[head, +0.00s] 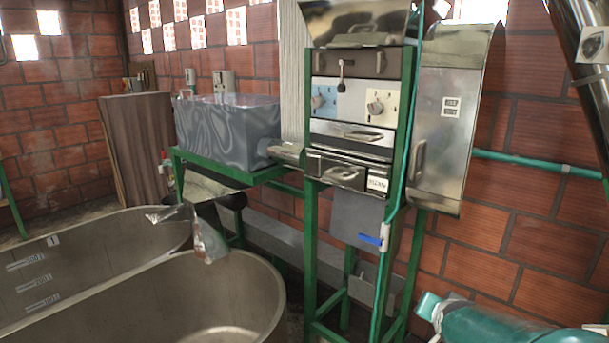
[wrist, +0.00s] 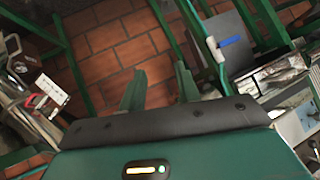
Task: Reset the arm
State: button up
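My gripper (wrist: 160,78) shows at the lower middle of the wrist view. A dark bolted plate and a teal housing with a small lit indicator lie behind the fingers. The head view does not clearly show the gripper. A teal rounded body (head: 500,322) is at the lower right of the head view; I cannot tell whether it is my arm.
A green-framed metal machine (head: 352,172) with knobs stands mid-right in the head view. Large tanks (head: 262,300) fill the lower left.

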jog(key=s+a+r+n+g+y, duration=0.2)
jog(key=s+a+n, duration=0.2)
jog(key=s+a, duration=0.4)
jog(key=s+a+r+n+g+y, duration=0.1)
jog(key=s+a+n, duration=0.3)
jog(key=s+a, duration=0.5)
jog(key=shift+s+r+g+y, duration=0.45)
jog(key=shift+s+r, duration=0.25)
jog(key=shift+r, duration=0.2)
jog(key=shift+d, duration=0.15)
